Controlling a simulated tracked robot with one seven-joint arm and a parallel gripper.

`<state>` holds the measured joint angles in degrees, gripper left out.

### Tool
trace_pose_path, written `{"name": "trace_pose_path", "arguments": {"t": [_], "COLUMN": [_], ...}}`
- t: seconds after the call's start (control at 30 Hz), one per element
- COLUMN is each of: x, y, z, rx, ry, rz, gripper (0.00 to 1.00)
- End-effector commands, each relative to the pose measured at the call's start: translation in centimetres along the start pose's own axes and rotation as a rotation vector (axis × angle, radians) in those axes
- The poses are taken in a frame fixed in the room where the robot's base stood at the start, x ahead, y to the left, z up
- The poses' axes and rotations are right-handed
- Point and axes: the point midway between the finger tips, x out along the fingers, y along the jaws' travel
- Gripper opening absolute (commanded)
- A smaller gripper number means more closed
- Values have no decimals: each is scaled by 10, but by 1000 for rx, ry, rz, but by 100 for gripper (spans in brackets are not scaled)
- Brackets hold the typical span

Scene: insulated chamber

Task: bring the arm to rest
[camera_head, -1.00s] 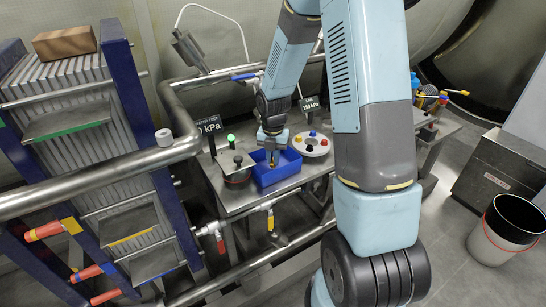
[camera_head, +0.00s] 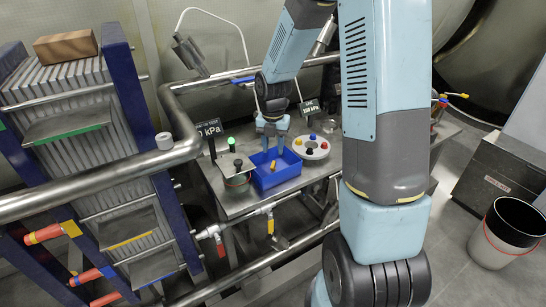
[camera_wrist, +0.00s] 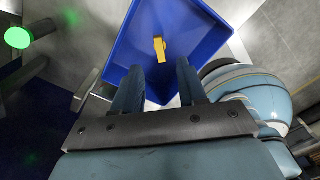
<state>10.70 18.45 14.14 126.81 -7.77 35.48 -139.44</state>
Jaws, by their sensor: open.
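My gripper (camera_head: 273,143) is open and empty above the blue tray (camera_head: 275,182) on the metal bench. In the wrist view, its two fingers (camera_wrist: 158,85) point down toward the tray (camera_wrist: 203,30). A small yellow-orange piece (camera_head: 273,165) lies in the tray below and between the fingers, apart from them; it also shows in the wrist view (camera_wrist: 160,49). My arm reaches out over the bench.
A white round holder (camera_head: 311,153) with coloured knobs stands right of the tray. Metal pipes (camera_head: 100,185) run in front and left. A bin (camera_head: 506,232) stands at right.

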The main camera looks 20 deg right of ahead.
Motion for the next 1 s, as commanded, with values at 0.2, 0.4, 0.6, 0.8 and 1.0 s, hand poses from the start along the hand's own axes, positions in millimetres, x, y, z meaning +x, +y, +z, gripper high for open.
{"name": "trace_pose_path", "arguments": {"t": [0.2, 0.4, 0.6, 0.8, 1.0], "x": [-43, -67, -76, -91, -132], "y": [0, 0, 0, -5, -21], "z": [1, 1, 0, -6, -30], "rx": [2, 1, 1, 104, 445], "ry": [-4, -2, 0, -25, -92], "rz": [2, 0, 0, 3, 34], "gripper": [41, 41, 41, 41, 41]}}
